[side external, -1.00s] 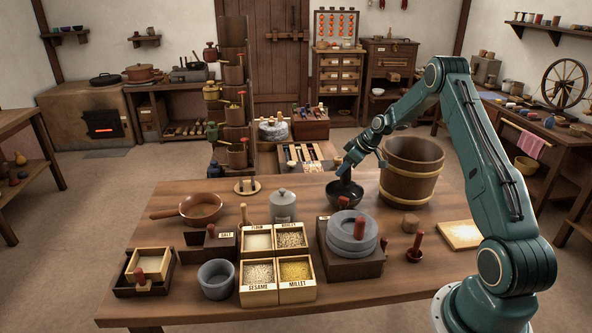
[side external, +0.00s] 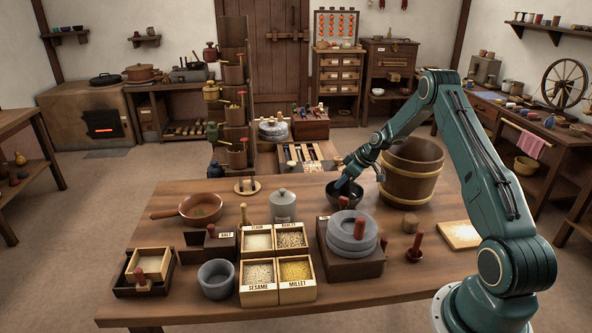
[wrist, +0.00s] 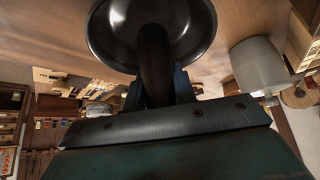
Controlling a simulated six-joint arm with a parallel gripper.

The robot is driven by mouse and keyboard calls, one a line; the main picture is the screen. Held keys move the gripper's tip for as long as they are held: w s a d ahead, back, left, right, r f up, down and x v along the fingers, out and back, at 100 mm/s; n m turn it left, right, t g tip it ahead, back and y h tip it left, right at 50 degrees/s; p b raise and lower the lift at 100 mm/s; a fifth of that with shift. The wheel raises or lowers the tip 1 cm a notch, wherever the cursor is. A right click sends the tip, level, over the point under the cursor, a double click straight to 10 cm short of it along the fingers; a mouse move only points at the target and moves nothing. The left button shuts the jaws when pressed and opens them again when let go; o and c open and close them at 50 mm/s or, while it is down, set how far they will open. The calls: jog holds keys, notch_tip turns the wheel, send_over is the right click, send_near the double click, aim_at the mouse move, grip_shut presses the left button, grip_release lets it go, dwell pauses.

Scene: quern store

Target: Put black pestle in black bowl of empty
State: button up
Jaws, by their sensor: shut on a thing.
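The black bowl (side external: 355,195) stands on the table, left of the wooden bucket. In the wrist view its glossy rim and inside (wrist: 112,35) fill the top middle. I cannot tell whether the pestle's far end touches the bowl. In the side view the pestle is hard to make out.
A wooden bucket (side external: 408,172) stands close to the bowl's right. The stone quern (side external: 352,232) on its wooden box is in front of it. A lidded grey jar (side external: 283,205), grain boxes (side external: 258,274) and a copper pan (side external: 201,208) stand to the left.

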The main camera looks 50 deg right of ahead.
jog(key=o, duration=1.1)
jog(key=shift+c, duration=0.2)
jog(key=shift+r, duration=0.15)
jog(key=shift+r, duration=3.35)
